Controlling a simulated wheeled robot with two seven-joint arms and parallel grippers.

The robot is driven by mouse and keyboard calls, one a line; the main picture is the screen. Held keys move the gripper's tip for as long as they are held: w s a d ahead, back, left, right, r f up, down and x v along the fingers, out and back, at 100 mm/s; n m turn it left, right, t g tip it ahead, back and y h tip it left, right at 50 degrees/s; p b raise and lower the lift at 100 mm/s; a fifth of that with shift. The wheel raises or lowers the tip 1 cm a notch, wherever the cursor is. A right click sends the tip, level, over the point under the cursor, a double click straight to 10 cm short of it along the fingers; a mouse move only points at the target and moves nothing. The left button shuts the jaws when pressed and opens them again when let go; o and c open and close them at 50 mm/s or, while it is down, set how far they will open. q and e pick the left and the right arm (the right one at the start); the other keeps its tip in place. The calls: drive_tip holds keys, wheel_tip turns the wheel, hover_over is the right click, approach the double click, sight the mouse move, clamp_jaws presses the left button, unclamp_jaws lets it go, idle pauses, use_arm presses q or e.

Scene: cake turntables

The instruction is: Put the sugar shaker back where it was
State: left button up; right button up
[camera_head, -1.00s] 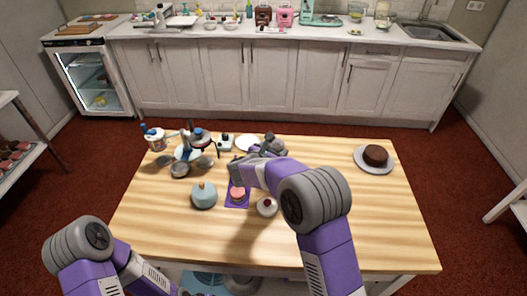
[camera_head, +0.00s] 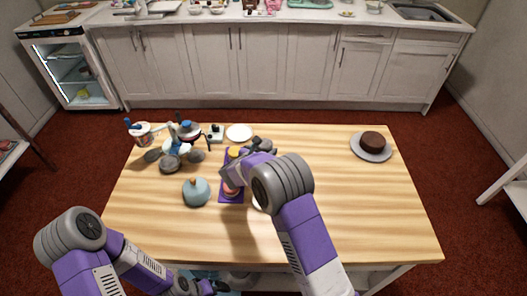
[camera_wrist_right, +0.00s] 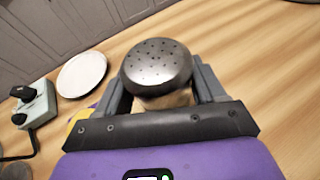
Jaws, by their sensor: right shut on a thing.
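The sugar shaker (camera_wrist_right: 157,65) has a domed, perforated dark metal lid and a pale body. It stands between the fingers of my right gripper (camera_wrist_right: 157,92), which is shut on it; the lid shows above the fingers. In the head view my right gripper (camera_head: 262,146) is over the middle back of the table, right of the small white plate (camera_head: 239,133); the shaker is hard to make out there. I cannot tell whether its base touches the table. My left arm is low at the left; its gripper (camera_head: 205,287) is at the bottom edge, with its jaws unclear.
A yellow item (camera_head: 234,152) is close left of the gripper. A pale blue pot (camera_head: 196,192), a scale (camera_head: 215,133) and clustered turntable gear are left. A chocolate cake (camera_head: 372,141) sits right; the table's right half is mostly clear.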

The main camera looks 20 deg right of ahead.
drive_tip(key=shift+f+b, duration=0.2)
drive_tip(key=shift+b, duration=0.1)
drive_tip(key=o, duration=1.5)
drive_tip(key=shift+r, duration=0.1)
drive_tip(key=shift+a+r+p, duration=0.1)
drive_tip(key=shift+r+p, duration=0.1)
drive_tip(key=shift+p, duration=0.25)
drive_tip(key=p+v, duration=0.1)
drive_tip(key=v, duration=1)
drive_tip(key=shift+s+a, duration=0.25)
drive_tip(key=shift+s, duration=0.1)
